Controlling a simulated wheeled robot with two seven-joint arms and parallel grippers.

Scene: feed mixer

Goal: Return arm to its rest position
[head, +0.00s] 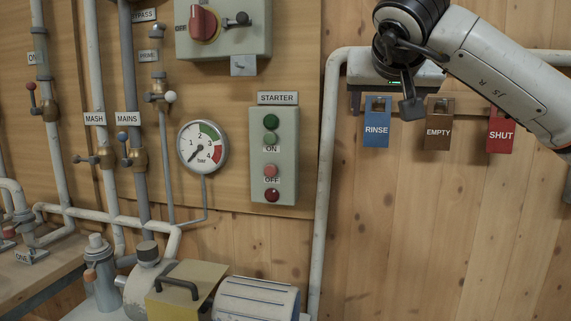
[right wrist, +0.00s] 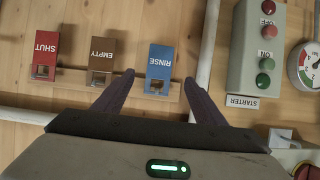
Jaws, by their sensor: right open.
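My right arm (head: 500,75) reaches in from the upper right of the head view. Its gripper (head: 384,106) is in front of the wooden wall, by the blue RINSE tag (head: 377,130). In the right wrist view the gripper's two dark fingers (right wrist: 159,79) are spread apart with nothing held between them. The blue RINSE tag (right wrist: 159,65) shows beyond the fingertips, hanging on its rail. I cannot tell the exact gap between the fingers and the tag. My left gripper is not in view.
Brown EMPTY (head: 438,130) and red SHUT (head: 501,133) tags hang to the right on the rail. A grey pipe (head: 325,180) runs down beside the starter box (head: 273,155). A gauge (head: 202,146) and several valves are further left. The lower right wall is clear.

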